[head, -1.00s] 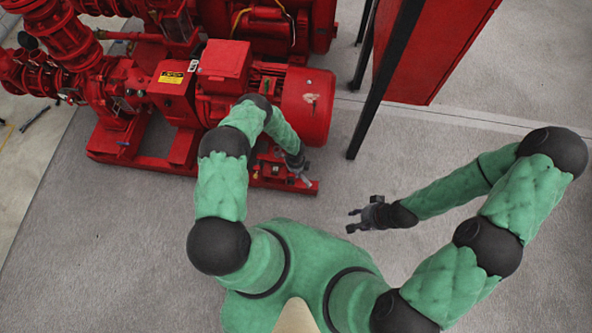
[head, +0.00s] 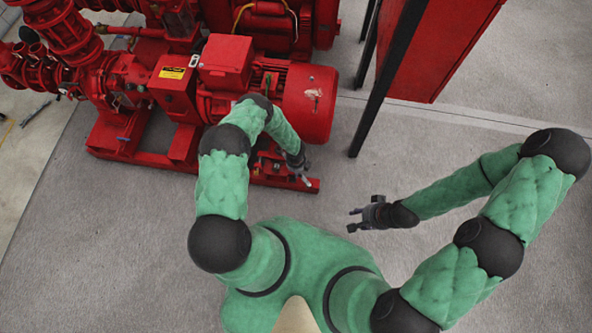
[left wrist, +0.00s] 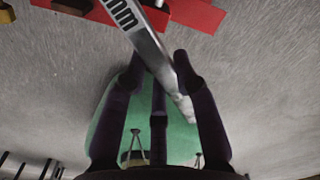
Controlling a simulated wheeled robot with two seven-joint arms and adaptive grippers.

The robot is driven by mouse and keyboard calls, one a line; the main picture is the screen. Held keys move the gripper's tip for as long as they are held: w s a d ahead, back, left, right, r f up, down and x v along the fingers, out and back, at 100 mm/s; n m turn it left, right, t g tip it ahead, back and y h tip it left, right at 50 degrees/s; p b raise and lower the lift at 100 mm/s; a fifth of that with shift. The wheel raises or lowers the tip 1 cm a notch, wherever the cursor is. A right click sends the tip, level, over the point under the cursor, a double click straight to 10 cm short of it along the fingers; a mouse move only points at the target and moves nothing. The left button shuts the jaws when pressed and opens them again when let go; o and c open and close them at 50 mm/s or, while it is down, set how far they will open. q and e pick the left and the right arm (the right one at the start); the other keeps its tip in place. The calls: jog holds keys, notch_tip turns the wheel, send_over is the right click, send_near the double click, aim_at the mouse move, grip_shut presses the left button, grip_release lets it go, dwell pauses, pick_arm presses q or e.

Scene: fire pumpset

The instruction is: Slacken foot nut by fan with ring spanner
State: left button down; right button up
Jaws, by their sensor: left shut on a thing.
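My left gripper (head: 300,172) is low beside the red base frame, below the motor's rounded fan end (head: 318,105). In the left wrist view its fingers (left wrist: 158,70) are shut on the ring spanner (left wrist: 152,48), a flat grey metal bar with dark lettering. The spanner runs from the top of that view, across the red frame (left wrist: 195,12), down past the fingers. Its far end is cut off by the picture edge, so I cannot tell whether it sits on the foot nut. I cannot make out the nut. My right gripper (head: 354,220) is open and empty above the floor.
The red pumpset (head: 170,90) with pipes fills the upper left. A red cabinet (head: 435,50) with a dark post (head: 385,75) stands at the upper right. Grey floor is clear around my right gripper. A dark tool-like thing (head: 36,112) lies on the floor at far left.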

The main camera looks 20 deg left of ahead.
pick_arm(q)
jog(key=shift+f+b, duration=0.55)
jog(key=shift+f, duration=0.7)
jog(key=shift+s+a+m, duration=0.2)
jog(key=shift+s+m, duration=0.1)
dwell(0.6)
jog(key=shift+r, duration=0.1)
notch_tip(320, 180, up, 5)
jog(key=p, duration=0.3)
dwell(1.0)
jog(key=shift+a, duration=0.1)
